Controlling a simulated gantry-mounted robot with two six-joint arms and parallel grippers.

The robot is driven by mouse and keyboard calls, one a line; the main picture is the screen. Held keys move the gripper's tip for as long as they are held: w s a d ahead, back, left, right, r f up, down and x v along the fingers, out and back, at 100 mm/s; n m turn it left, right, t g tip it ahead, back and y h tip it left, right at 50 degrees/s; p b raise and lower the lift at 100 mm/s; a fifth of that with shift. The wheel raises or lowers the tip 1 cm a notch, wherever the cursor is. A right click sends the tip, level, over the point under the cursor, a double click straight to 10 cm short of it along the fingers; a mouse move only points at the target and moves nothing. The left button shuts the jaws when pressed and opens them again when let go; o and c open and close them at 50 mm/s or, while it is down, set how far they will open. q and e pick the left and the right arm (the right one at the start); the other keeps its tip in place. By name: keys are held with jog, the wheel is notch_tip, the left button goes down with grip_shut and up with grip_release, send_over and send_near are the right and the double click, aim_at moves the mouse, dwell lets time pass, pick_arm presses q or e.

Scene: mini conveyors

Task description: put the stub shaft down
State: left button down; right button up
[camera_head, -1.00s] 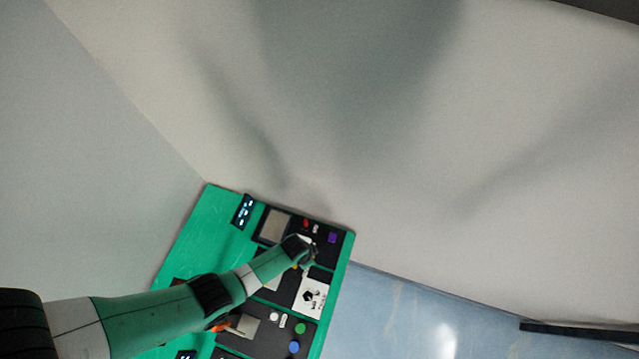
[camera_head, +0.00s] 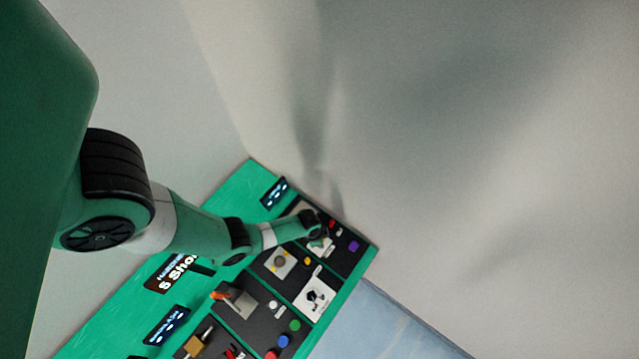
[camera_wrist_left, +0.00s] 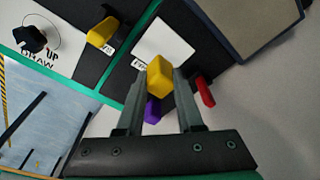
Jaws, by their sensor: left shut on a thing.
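My left gripper (camera_wrist_left: 160,82) is shut on a small yellow block-like piece, which I take to be the stub shaft (camera_wrist_left: 160,74). The piece sits between the fingertips in the left wrist view. In the head view my left gripper (camera_head: 318,240) is over the far end of the green-framed board, and the held piece is not clear there. A white plate with partly hidden lettering (camera_wrist_left: 165,42) lies on a black panel just beyond the fingertips in the left wrist view. I cannot tell whether the piece touches anything. My right gripper is not in view.
A purple piece (camera_head: 354,246) and a red piece (camera_wrist_left: 204,92) lie close to the gripper. Another yellow piece (camera_wrist_left: 102,32) sits by a black holder, near a white card with a black figure (camera_head: 314,296). The green board (camera_head: 110,318) carries several dark panels.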

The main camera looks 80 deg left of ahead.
pick_arm(q)
jog(key=f+b, duration=0.2)
jog(key=a+f+b, duration=0.1)
jog(key=f, duration=0.1)
jog(key=shift+b, duration=0.4)
jog(key=shift+d+f, duration=0.15)
jog(key=shift+r, duration=0.2)
jog(key=shift+f, duration=0.2)
jog(key=c, duration=0.5)
grip_release()
jog(key=shift+c, duration=0.2)
jog(key=r+p, duration=0.4)
jog(key=r, duration=0.1)
jog(key=s+r+p, duration=0.1)
jog(key=r+p, duration=0.1)
jog(key=r, duration=0.1)
